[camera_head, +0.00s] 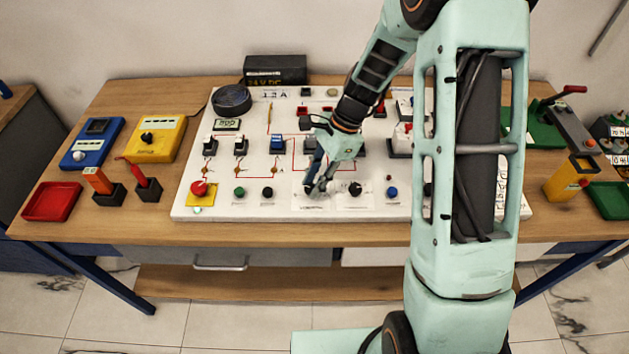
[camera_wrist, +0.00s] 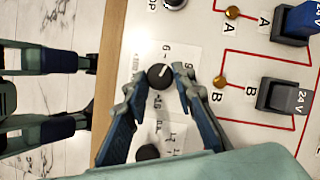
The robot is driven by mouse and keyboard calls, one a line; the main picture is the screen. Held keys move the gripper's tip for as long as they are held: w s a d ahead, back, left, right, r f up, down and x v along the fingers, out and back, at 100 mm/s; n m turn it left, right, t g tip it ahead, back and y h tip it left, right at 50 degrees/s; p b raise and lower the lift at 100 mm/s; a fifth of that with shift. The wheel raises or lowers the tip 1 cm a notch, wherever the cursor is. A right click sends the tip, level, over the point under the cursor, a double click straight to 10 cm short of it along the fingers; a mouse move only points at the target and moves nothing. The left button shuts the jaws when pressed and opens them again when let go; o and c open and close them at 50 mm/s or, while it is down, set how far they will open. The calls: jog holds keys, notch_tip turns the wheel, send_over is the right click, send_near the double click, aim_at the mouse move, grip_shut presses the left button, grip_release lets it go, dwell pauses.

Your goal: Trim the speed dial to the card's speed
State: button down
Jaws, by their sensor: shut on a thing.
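The dial in my grasp is a round black knob with a white pointer line (camera_wrist: 160,77), on a white scale plate with printed numbers (camera_wrist: 167,48). In the head view my gripper (camera_head: 318,188) is low at the front middle of the white panel (camera_head: 235,206) and hides this dial. A white sheet with writing (camera_head: 502,185) shows partly behind my arm at the right; its text is unreadable.
A second black knob (camera_head: 356,188) is close to the right of my gripper. A red button on a yellow plate (camera_head: 199,189) and small green (camera_head: 239,192) and blue (camera_head: 392,192) buttons line the front. Switches stand behind. My arm hides the panel's right part.

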jog(key=shift+n, duration=0.3)
jog(key=c, duration=1.6)
grip_release()
jog(key=shift+r, duration=0.1)
jog(key=v, duration=1.2)
jog(key=shift+w, duration=0.2)
